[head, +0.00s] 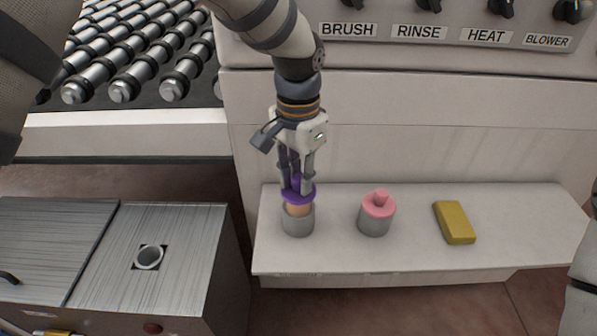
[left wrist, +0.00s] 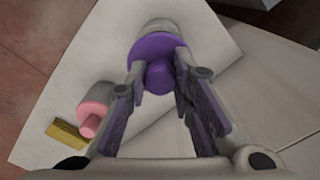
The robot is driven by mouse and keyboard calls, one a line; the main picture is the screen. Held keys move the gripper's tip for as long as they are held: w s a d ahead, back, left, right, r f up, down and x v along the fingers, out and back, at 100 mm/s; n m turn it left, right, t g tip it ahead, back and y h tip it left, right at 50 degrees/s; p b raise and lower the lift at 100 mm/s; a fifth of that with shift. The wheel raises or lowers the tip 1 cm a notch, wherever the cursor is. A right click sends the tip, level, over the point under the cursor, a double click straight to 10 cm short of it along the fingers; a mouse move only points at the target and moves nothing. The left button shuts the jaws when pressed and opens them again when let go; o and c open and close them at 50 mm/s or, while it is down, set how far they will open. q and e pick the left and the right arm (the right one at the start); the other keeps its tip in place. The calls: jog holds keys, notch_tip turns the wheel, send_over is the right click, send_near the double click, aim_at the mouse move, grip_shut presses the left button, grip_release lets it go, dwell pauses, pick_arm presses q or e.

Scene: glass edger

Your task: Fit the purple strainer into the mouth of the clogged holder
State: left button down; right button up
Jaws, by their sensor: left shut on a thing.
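The purple strainer (head: 298,197) has a purple disc with a knob on top and a tan body below. My left gripper (head: 297,182) points down and is shut on its knob. The strainer is upright over a grey cup (head: 298,224) on the shelf, with its lower body in or just above the cup's mouth; the disc is above the rim. In the left wrist view the purple disc (left wrist: 159,50) hides most of the cup. A round grey holder mouth (head: 149,257) is set in a metal box top; whether it is clogged I cannot tell. My right gripper is out of view.
A pink-topped strainer (head: 378,204) sits in another grey cup right of the purple one. A yellow block (head: 454,222) lies farther right on the white shelf (head: 525,225). A machine panel (head: 420,120) rises behind. Rollers (head: 140,60) are at upper left.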

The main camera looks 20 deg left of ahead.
aim_at(298, 192)
pick_arm(q)
jog(key=shift+f, duration=2)
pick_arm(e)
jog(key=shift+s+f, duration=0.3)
pick_arm(q)
jog(key=c, duration=1.3)
grip_release()
notch_tip(298, 192, up, 12)
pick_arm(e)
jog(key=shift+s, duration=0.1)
